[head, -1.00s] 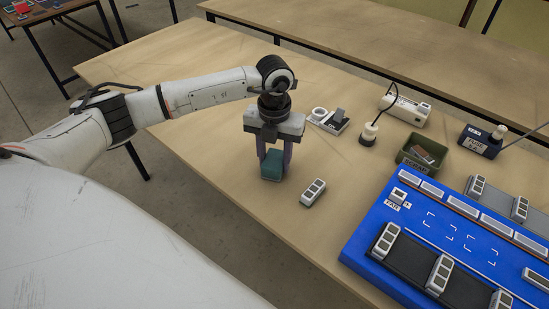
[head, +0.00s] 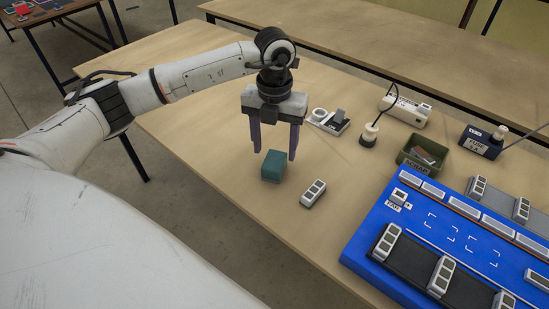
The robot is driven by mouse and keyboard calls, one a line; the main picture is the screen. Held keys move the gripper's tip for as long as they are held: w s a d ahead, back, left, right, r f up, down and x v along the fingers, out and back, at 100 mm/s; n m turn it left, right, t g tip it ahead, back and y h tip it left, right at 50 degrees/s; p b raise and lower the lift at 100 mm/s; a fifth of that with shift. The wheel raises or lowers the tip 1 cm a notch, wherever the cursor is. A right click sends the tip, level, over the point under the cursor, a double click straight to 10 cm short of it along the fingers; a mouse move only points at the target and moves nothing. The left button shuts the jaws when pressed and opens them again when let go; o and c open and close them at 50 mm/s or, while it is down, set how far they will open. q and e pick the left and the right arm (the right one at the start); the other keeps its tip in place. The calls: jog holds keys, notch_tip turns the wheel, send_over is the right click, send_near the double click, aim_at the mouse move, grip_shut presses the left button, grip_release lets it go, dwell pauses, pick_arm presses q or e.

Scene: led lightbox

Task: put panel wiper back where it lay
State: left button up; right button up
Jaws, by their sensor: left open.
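The panel wiper, which I take to be the teal block (head: 273,166), lies on the wooden table left of the blue lightbox board. My left gripper (head: 274,154) is open and empty above it, its two fingers pointing down and spread apart. The fingertips are clear of the block. My right gripper is not in view.
A grey-white module (head: 313,193) lies just right of the block. The blue board (head: 419,232) holds several similar modules. A green scrap bin (head: 421,152), a corded cylinder (head: 369,134), a white power strip (head: 405,110) and a dark labelled box (head: 481,140) stand behind. Table left of the block is clear.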

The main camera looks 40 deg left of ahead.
aim_at(275, 159)
pick_arm(q)
notch_tip(275, 159, up, 7)
dwell(0.3)
